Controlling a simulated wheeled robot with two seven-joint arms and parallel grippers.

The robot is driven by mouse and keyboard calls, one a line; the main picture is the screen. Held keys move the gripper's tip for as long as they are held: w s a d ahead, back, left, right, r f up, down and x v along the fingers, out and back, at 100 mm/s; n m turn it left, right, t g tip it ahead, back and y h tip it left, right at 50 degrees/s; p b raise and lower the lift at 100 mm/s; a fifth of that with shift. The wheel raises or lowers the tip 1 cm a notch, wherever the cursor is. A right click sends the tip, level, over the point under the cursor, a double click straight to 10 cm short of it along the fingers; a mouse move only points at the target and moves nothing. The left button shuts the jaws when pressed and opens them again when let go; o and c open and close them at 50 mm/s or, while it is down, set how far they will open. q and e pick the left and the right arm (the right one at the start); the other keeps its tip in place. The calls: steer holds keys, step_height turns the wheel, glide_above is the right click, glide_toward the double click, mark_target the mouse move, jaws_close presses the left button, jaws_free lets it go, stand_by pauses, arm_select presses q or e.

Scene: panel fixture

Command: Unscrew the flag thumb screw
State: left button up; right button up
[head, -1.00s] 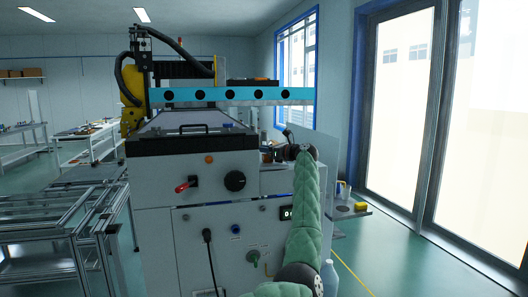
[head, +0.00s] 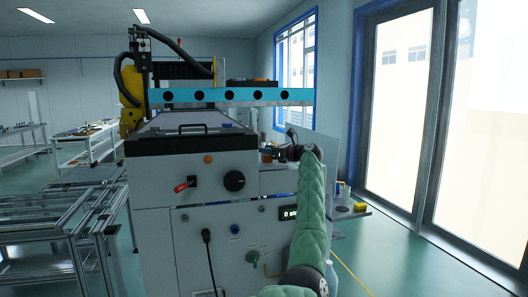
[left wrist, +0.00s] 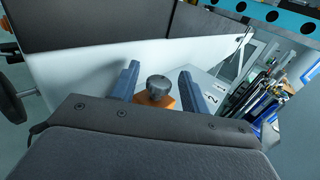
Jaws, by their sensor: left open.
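A dark, ribbed round knob (left wrist: 157,84), which looks like the thumb screw, stands on an orange block (left wrist: 153,100) in the left wrist view. My left gripper (left wrist: 159,72) is open. Its two blue-grey fingers stand apart, one on each side of the knob, and I see no contact. I cannot make out a flag on the knob. In the head view my left gripper (head: 280,152) is small and dark at the right side of the white machine, and the knob cannot be made out there. My right gripper is in neither view.
The white machine (head: 160,240) carries a red-handled switch (head: 182,187) and a black dial (head: 234,181) on its front. A light-blue beam (head: 235,96) spans above. A side shelf (head: 350,211) holds small items. Metal frames (head: 50,220) stand at left.

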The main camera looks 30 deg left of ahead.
arm_select(q)
steer(key=d+b, duration=0.1)
steer(key=d, duration=0.4)
steer(key=shift+d, duration=0.5)
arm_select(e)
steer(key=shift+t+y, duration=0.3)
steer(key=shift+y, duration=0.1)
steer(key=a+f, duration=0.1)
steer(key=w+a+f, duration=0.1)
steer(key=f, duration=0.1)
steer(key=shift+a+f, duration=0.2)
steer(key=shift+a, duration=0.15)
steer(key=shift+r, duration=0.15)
arm_select(q)
steer(key=shift+w, duration=0.1)
